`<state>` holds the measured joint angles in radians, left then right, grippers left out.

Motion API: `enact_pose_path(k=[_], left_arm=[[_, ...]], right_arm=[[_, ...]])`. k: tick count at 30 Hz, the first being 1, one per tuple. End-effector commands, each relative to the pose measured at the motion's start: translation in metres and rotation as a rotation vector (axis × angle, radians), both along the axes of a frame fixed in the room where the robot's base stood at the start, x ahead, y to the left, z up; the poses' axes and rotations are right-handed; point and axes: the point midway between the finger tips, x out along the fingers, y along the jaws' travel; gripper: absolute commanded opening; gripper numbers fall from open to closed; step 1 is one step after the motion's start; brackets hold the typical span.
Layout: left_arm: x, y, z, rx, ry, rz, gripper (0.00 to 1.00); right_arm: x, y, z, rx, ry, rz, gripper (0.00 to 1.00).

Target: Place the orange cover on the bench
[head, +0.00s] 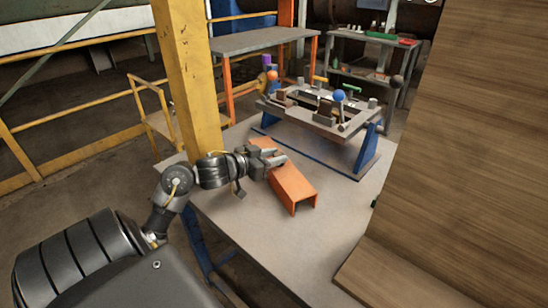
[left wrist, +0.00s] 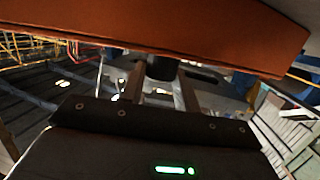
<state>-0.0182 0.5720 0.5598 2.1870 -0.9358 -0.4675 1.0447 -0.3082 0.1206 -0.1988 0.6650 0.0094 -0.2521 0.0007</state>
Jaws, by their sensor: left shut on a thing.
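The orange cover (head: 290,187) is a long channel-shaped piece with its open side facing down, over the grey bench (head: 245,228). My left gripper (head: 272,160) is shut on the orange cover near its far end. In the left wrist view the cover (left wrist: 160,32) fills the top of the picture, with the gripper fingers (left wrist: 162,88) below it. I cannot tell whether the cover's underside touches the bench top. My right gripper is not in view.
A grey fixture frame (head: 318,112) with coloured knobs stands on blue supports at the back of the bench. A yellow post (head: 187,80) rises beside the bench's left edge. A wooden panel (head: 470,150) blocks the right side. The front bench top is clear.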

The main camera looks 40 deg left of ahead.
Motion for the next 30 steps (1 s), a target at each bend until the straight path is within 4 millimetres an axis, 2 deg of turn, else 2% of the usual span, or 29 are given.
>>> enact_pose_path(k=[3, 4, 9, 20, 23, 30], left_arm=[[0.000, 0.000, -0.002, 0.000, -0.001, 0.000, 0.00], [0.000, 0.000, -0.002, 0.000, 0.000, 0.000, 0.34], [0.000, 0.000, -0.002, 0.000, 0.000, 0.000, 0.53], [-0.005, 0.001, 0.001, 0.001, 0.001, 0.000, 0.53], [-0.019, 0.004, 0.003, 0.003, 0.003, 0.001, 0.53], [-0.068, 0.012, 0.013, 0.002, 0.005, 0.001, 0.53]], right_arm=[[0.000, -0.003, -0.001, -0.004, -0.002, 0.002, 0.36], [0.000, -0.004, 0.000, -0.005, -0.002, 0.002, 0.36], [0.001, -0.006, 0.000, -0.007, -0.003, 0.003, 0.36], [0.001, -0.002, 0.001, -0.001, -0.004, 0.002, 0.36], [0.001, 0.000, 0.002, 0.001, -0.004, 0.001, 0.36], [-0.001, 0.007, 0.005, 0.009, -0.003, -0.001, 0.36]])
